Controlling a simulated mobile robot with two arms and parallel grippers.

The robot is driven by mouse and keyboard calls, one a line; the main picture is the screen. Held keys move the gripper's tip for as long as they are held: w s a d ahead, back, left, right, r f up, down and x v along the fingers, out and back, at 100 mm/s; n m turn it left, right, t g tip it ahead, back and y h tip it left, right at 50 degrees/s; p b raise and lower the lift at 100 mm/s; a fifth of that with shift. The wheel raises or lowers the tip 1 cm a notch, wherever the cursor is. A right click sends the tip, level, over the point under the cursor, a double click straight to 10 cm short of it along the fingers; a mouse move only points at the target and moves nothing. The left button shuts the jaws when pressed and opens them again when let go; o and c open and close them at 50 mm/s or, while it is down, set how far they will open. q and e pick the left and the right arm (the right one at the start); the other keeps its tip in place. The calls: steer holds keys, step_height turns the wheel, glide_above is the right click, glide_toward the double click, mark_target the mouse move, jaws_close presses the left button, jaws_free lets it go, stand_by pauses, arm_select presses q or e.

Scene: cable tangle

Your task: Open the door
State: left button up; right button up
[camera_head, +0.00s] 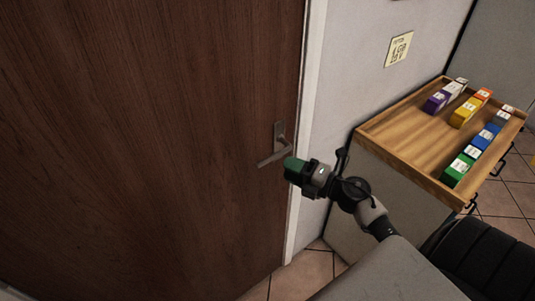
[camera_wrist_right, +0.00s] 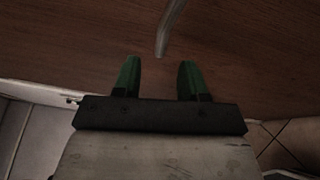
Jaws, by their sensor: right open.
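The brown wooden door (camera_head: 150,140) fills the left of the head view and looks closed against its white frame. Its metal lever handle (camera_head: 275,155) is at the door's right edge and points left. My right gripper (camera_head: 291,164) is just right of and in front of the handle. In the right wrist view my gripper (camera_wrist_right: 160,78) is open, its two green fingers apart with nothing between them. The handle (camera_wrist_right: 167,35) shows ahead of the fingertips there, its end pointing toward the gap. My left gripper is not in view.
A wooden-topped cabinet (camera_head: 415,150) with several coloured boxes (camera_head: 457,170) stands right of the door, close to my right arm. Tiled floor (camera_head: 300,275) shows below the door frame.

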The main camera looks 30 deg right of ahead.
mark_target(268, 158)
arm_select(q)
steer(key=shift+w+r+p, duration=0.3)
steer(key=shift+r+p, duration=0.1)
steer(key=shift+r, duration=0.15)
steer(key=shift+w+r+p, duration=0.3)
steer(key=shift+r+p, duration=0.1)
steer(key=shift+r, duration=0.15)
arm_select(e)
steer(key=shift+x, duration=3.75)
steer(key=shift+f, duration=0.15)
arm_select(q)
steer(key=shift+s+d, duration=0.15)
arm_select(e)
steer(key=shift+d, duration=0.1)
jaws_close()
